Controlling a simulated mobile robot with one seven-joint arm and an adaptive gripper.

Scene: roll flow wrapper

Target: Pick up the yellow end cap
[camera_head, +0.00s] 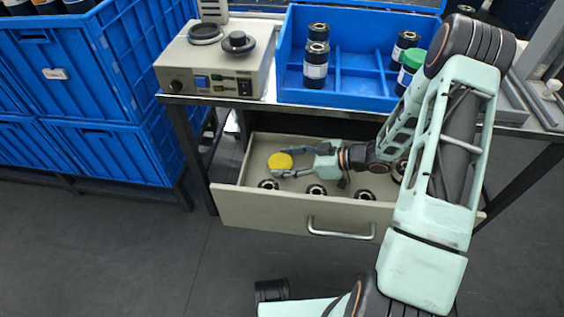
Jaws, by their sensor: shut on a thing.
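The yellow end cap (280,160) is a round disc above the left part of the open drawer (262,212). My gripper (289,164) reaches in from the right, with its fingers pointing left, and is shut on the yellow end cap. The cap appears to be at about the height of the drawer's rim; its exact clearance above the drawer floor cannot be told. The fingers partly cover the cap's right side.
Several black ring-shaped parts (316,190) lie in the drawer. A beige device (213,62) and a blue divided bin (361,86) with black cylinders stand on the table above. Blue crates (95,75) stand at left. The floor in front is mostly clear.

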